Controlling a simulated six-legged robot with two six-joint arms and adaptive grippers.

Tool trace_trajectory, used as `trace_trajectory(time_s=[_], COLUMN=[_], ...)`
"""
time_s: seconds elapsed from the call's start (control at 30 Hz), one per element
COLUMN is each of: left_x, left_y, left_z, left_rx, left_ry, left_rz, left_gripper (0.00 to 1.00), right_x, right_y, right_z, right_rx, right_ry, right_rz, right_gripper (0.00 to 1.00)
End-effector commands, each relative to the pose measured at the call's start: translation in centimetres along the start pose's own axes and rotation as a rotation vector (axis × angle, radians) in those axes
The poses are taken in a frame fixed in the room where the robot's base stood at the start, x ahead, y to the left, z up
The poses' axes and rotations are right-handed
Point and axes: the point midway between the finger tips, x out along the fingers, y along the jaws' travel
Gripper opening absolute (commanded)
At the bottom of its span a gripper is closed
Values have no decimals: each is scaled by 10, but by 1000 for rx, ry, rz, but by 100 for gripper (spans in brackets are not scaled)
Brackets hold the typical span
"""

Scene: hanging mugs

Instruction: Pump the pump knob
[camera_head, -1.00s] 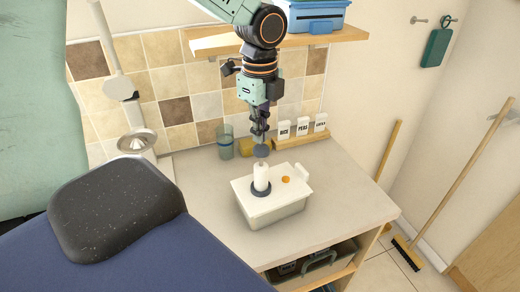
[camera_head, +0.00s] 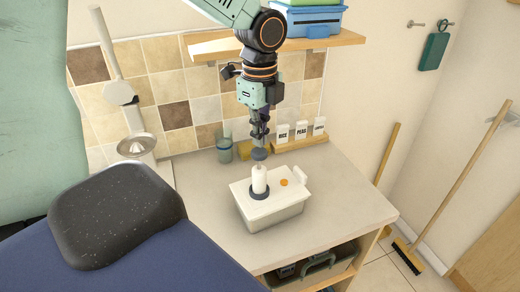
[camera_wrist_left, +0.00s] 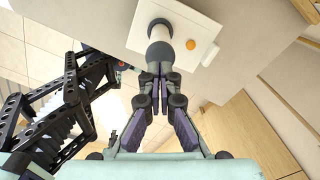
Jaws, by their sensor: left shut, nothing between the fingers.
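The pump knob (camera_head: 259,154) is a dark grey rounded cap above a white upright cylinder (camera_head: 259,180). The cylinder stands in a dark ring on the lid of a white box (camera_head: 272,212). My left gripper (camera_head: 259,142) points straight down, shut and empty, with its fingertips right at the top of the knob. In the left wrist view, the shut fingers (camera_wrist_left: 160,72) reach to the edge of the grey knob (camera_wrist_left: 159,52), and the white cylinder shows beyond it. I cannot tell whether they touch. My right gripper is not in view.
The box sits on a pale counter (camera_head: 340,205). Behind it are a greenish cup (camera_head: 225,150), a yellow block (camera_head: 246,149) and a small rack with white containers (camera_head: 300,131). A wooden shelf (camera_head: 330,40) hangs close beside my left arm. The counter's right part is clear.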

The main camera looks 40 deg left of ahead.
Motion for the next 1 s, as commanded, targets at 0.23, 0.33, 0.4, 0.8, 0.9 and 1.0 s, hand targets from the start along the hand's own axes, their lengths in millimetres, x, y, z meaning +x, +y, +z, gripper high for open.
trace_trajectory(time_s=[0.23,0.33,0.4,0.8,0.9,1.0], left_x=[0,0,3,42,39,40], left_y=[0,0,0,0,0,0], left_z=[0,0,0,0,0,0], left_rx=[0,0,0,1,0,0], left_ry=[0,0,0,1,0,0], left_rz=[0,0,1,2,0,1], left_gripper=[0,0,0,0,0,0], right_x=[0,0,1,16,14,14], right_y=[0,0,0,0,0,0], right_z=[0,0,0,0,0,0], right_rx=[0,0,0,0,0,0], right_ry=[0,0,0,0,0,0], right_rz=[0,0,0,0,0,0], right_gripper=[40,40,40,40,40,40])
